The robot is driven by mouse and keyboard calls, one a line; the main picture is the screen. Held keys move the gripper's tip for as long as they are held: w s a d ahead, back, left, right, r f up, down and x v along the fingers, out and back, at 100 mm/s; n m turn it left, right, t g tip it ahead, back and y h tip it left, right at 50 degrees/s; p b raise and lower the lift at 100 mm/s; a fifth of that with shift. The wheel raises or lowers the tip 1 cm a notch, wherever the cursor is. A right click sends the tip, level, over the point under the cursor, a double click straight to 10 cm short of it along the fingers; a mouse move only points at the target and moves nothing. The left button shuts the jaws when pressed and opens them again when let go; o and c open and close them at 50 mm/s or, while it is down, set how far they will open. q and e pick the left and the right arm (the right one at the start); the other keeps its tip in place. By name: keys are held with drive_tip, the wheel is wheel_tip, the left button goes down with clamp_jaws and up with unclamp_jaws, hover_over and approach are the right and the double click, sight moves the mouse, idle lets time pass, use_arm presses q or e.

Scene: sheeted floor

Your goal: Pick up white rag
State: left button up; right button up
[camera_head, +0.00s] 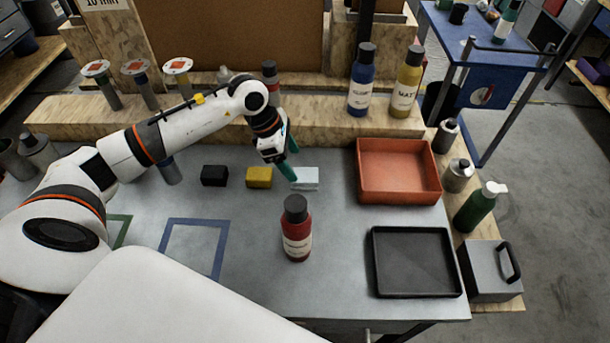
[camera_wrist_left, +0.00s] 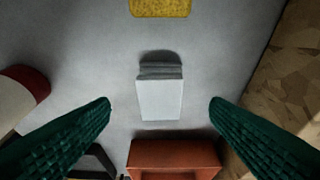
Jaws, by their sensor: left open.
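The white rag (camera_head: 306,179) is a small folded stack on the grey table, just right of a yellow block. In the left wrist view the white rag (camera_wrist_left: 160,98) lies in the middle, ahead of and between the spread green fingers. My left gripper (camera_head: 290,160) is above the table, beside and over the rag's left edge. Its two fingers (camera_wrist_left: 160,103) are wide apart with nothing between them at their tips. The rag appears apart from both fingers. My right gripper is in neither view.
A yellow block (camera_head: 259,177) and a black block (camera_head: 214,176) lie left of the rag. A red bottle (camera_head: 296,232) stands in front. An orange tray (camera_head: 398,198) and a black tray (camera_head: 416,264) are to the right. A wooden ledge (camera_head: 320,120) runs behind.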

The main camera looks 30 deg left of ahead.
sight(303, 174)
use_arm(q)
drive_tip(key=shift+d+f, duration=0.2)
drive_tip(key=shift+f, duration=0.2)
drive_tip(key=p+x, duration=0.2)
drive_tip(key=x, duration=0.2)
drive_tip(key=shift+w+d+f, duration=0.2)
drive_tip(key=shift+d+f, duration=0.1)
drive_tip(key=shift+f, duration=0.3)
drive_tip(key=shift+c, duration=0.3)
drive_tip(key=c, duration=1)
